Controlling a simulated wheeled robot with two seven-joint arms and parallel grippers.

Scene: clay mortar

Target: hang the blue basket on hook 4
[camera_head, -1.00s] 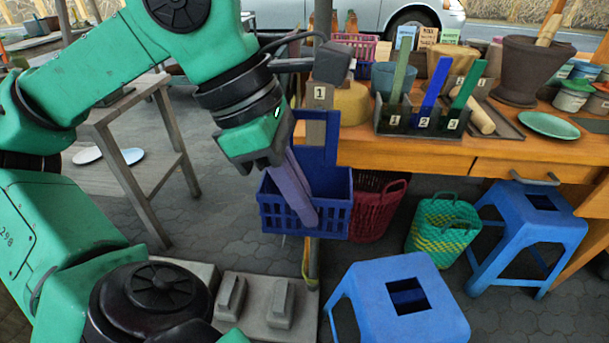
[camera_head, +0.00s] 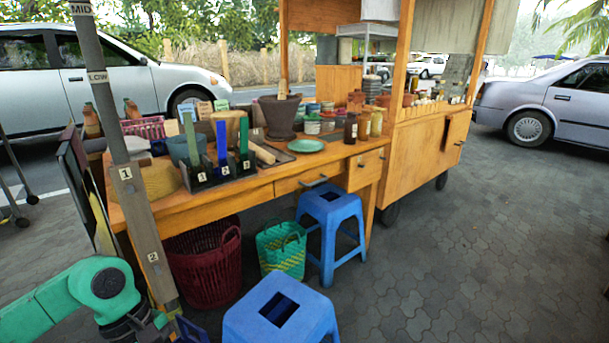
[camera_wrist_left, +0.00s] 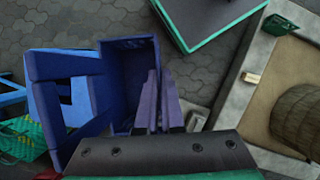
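The blue basket (camera_wrist_left: 127,80) fills the middle of the left wrist view, with its broad handle (camera_wrist_left: 65,100) extending left. My left gripper (camera_wrist_left: 160,80) has its two long fingers close together at the basket's right wall, one on the inner side and one outside, apparently closed on that wall. In the head view only a small part of the basket (camera_head: 190,332) shows at the bottom edge, right of my green left arm. The tilted post (camera_head: 140,205) bears labels 1 and 2, plus LOW and MID higher up. I cannot see a label 4. My right gripper is out of view.
A red basket (camera_head: 205,272) stands under the wooden table (camera_head: 260,185), beside a green-yellow basket (camera_head: 281,252). Blue stools (camera_head: 255,315) and (camera_head: 331,215) stand to the right. The table holds a tool rack, pots and jars. Open paving (camera_head: 470,250) lies right.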

